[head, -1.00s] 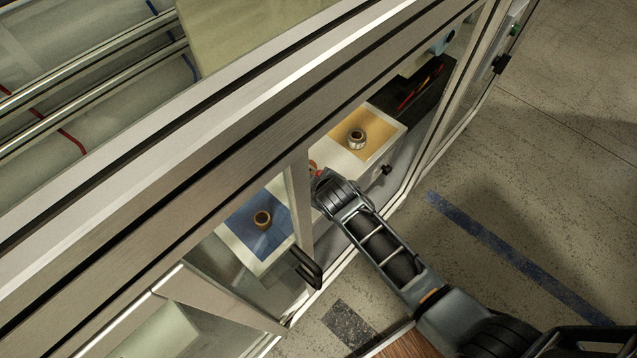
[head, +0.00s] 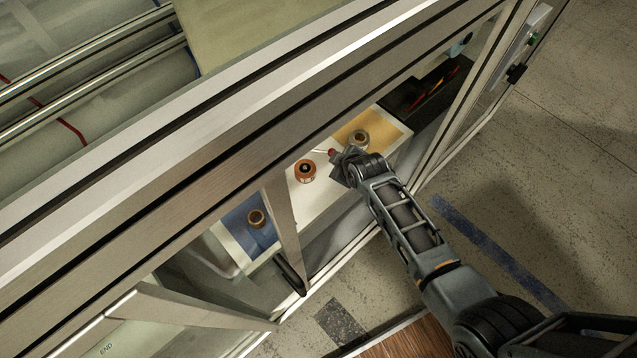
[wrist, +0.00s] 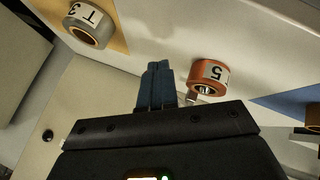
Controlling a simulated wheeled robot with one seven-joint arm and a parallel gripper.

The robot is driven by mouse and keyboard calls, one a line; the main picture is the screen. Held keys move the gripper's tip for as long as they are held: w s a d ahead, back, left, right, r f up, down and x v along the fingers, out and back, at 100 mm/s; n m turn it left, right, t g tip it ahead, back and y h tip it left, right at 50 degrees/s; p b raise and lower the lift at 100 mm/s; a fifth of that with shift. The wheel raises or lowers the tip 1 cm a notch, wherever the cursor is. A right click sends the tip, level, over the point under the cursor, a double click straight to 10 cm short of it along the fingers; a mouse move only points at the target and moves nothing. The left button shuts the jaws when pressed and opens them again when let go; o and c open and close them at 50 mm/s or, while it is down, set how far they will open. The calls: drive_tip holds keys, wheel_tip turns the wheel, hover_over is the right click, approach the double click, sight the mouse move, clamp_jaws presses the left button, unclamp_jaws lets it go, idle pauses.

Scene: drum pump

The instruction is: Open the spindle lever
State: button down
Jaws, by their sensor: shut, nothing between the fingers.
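A small red knob (head: 331,152) on a thin pale rod shows beside my gripper in the head view; it looks like the spindle lever. I cannot tell whether my gripper (head: 343,162) touches it. An orange ring-shaped part (head: 305,171) stands on the white bench, left of my gripper. In the wrist view this orange part (wrist: 209,75) carries a label with a 5, right of my gripper (wrist: 156,72). My fingers are shut and empty, over the white surface. The red knob is not clear in the wrist view.
A grey ring (head: 358,138) stands on the yellow patch and a brass ring (head: 256,218) on the blue patch. A metal frame beam (head: 210,170) and an upright post (head: 284,225) border the opening my arm reaches into.

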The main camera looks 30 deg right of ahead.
drive_tip(key=w+d+n+y+b, duration=0.1)
drive_tip(key=w+b, duration=0.1)
drive_tip(key=w+d+n+b, duration=0.1)
drive_tip(key=w+d+b, duration=0.1)
drive_tip(key=w+b, duration=0.1)
drive_tip(key=w+d+n+y+b, duration=0.1)
drive_tip(key=w+b, duration=0.1)
drive_tip(key=shift+w+d+f+n+y+b, duration=0.3)
drive_tip(key=shift+w+d, duration=0.1)
drive_tip(key=shift+w+r+n+y+b, duration=0.1)
drive_tip(key=shift+w+n+y+b, duration=0.2)
drive_tip(key=shift+w+n+b, duration=0.3)
drive_tip(key=shift+w+d+r+b, duration=0.1)
drive_tip(key=shift+w+r+b, duration=0.05)
drive_tip(key=shift+w+b, duration=0.55)
drive_tip(key=shift+w, duration=0.1)
drive_tip(key=shift+w+r, duration=0.1)
drive_tip(key=shift+r, duration=0.05)
drive_tip(key=shift+r, duration=0.1)
